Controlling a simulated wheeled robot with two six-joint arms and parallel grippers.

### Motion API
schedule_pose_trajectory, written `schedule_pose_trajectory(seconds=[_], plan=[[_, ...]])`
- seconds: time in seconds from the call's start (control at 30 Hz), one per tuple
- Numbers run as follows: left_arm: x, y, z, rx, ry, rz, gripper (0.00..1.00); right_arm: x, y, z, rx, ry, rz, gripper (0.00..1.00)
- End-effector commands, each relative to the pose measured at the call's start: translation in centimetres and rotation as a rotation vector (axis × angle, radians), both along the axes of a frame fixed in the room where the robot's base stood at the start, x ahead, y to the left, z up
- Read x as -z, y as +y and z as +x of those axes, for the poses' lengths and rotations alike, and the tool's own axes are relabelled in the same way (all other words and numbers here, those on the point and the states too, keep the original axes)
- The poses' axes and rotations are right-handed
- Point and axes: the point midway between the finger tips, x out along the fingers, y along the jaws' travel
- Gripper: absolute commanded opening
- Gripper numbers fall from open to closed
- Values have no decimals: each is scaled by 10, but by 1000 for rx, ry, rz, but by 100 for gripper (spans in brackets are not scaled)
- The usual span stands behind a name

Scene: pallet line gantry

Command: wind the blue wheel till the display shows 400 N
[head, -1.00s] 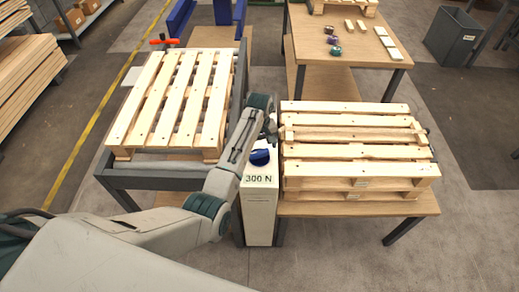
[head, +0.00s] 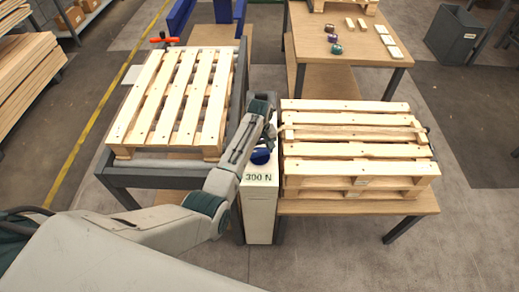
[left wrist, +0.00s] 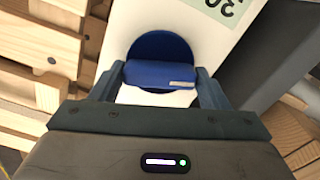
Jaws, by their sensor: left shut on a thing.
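The blue wheel (head: 260,156) sits on top of a narrow white cabinet (head: 260,209) between two tables. The display (head: 259,177) on the cabinet reads 300 N. In the left wrist view the wheel (left wrist: 160,74) shows a blue grip bar across a round blue disc. My left gripper (left wrist: 158,84) is shut on this bar, one finger at each end. In the head view the left gripper (head: 268,138) reaches the wheel from above and partly hides it. A part of the display (left wrist: 226,10) shows in the left wrist view, cut off by the frame edge. My right gripper is not in view.
A wooden pallet (head: 170,100) lies on a grey frame to the left. Stacked pallets (head: 355,150) stand on a table close to the right of the cabinet. A further table (head: 360,50) holds small parts. Open floor lies at the right.

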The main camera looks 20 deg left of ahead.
Motion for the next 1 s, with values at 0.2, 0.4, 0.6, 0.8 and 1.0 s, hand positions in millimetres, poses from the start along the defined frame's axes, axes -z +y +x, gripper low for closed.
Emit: schedule_pose_trajectory(seconds=[0.2, 0.4, 0.6, 0.8, 1.0], plan=[[-3, 0, 0, 68, 1, 0, 46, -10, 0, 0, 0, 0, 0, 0], [-5, 0, 0, 204, 2, 1, 46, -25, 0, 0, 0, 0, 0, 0], [-4, 0, 1, 366, 1, 0, 46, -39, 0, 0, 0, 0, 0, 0], [-3, 0, 1, 511, 0, 1, 46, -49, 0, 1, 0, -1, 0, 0], [-2, 0, 1, 617, 0, 1, 46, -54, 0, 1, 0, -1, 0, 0]])
